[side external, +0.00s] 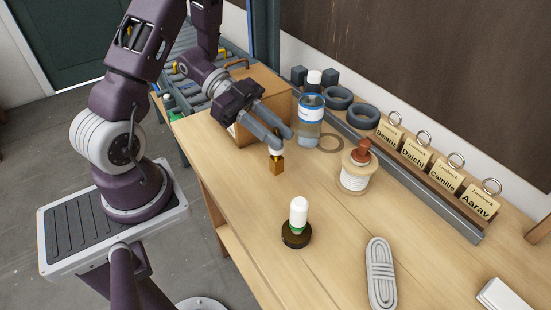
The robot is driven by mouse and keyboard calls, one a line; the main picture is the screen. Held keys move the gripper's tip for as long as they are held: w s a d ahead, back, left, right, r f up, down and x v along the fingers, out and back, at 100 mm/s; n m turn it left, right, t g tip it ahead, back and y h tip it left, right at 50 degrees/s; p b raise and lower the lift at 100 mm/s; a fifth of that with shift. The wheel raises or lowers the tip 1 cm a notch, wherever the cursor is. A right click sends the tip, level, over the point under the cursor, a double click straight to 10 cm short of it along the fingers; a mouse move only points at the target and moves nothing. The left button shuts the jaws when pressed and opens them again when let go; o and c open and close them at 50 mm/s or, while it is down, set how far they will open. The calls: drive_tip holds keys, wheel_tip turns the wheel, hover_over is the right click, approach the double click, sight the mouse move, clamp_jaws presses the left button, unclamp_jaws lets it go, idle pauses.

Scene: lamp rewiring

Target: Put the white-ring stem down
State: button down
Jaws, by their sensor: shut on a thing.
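The white-ring stem (277,166) shows as a short brass-brown block with a white band at its top, just below the fingertips. My gripper (281,142) points down and to the right over the table and is shut on this stem, which hangs roughly upright. The fingers hide its upper part. I cannot tell whether its lower end touches the table (235,180) or is slightly above it.
A white-topped, green-ringed piece (298,208) stands in a dark round base nearby. A wooden box (262,82) is behind the gripper. A cord bundle (381,275) lies in front.

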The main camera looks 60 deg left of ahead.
sight(276, 160)
wheel_tip(276, 160, down, 5)
drive_tip(key=shift+r, duration=0.15)
drive_tip(key=c, duration=1.2)
unclamp_jaws()
drive_tip(key=shift+r, duration=0.1)
